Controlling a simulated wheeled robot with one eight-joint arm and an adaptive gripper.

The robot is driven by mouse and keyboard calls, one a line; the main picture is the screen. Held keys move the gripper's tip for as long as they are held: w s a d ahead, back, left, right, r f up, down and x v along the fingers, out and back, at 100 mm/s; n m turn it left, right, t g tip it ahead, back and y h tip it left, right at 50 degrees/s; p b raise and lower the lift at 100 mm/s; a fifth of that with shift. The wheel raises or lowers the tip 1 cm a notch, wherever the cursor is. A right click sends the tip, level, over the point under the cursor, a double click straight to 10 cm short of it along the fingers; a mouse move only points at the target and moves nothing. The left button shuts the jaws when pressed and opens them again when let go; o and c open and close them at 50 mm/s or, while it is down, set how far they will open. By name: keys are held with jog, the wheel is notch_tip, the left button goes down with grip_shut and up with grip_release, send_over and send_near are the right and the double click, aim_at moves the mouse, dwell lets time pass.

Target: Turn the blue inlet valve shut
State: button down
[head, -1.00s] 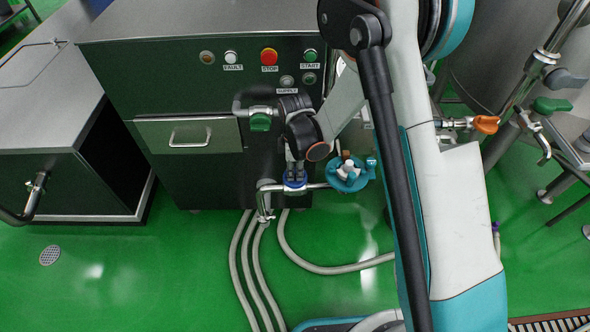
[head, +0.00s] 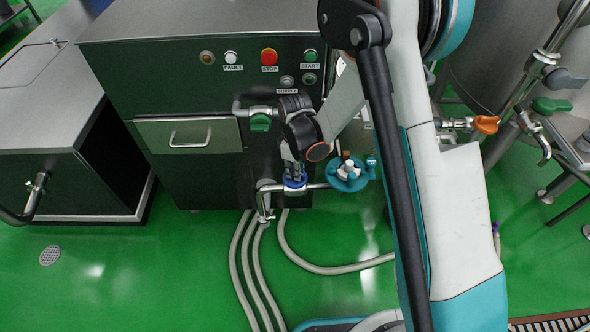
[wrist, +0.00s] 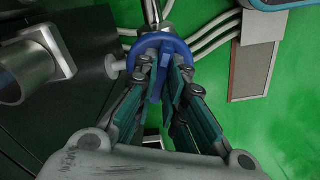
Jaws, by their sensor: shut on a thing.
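The blue inlet valve (head: 295,188) sits on a metal pipe low in front of the dark cabinet. It also shows at the top middle of the wrist view (wrist: 160,39) as a round blue knob with a raised bar across it. My gripper (head: 294,174) reaches down onto it from above. In the wrist view my gripper (wrist: 160,68) has a finger on each side of the blue bar and is shut on it. The fingers hide part of the knob.
A teal round fitting with a white and orange top (head: 348,172) stands close to the right of the valve. The green-handled valve (head: 260,123) is above left. Grey hoses (head: 330,269) lie on the floor below.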

jog(key=m, duration=1.3)
dwell(0.5)
jog(key=c, duration=1.7)
grip_release()
jog(key=shift+o, duration=0.2)
notch_tip(320, 180, up, 12)
jog(key=shift+r, duration=0.1)
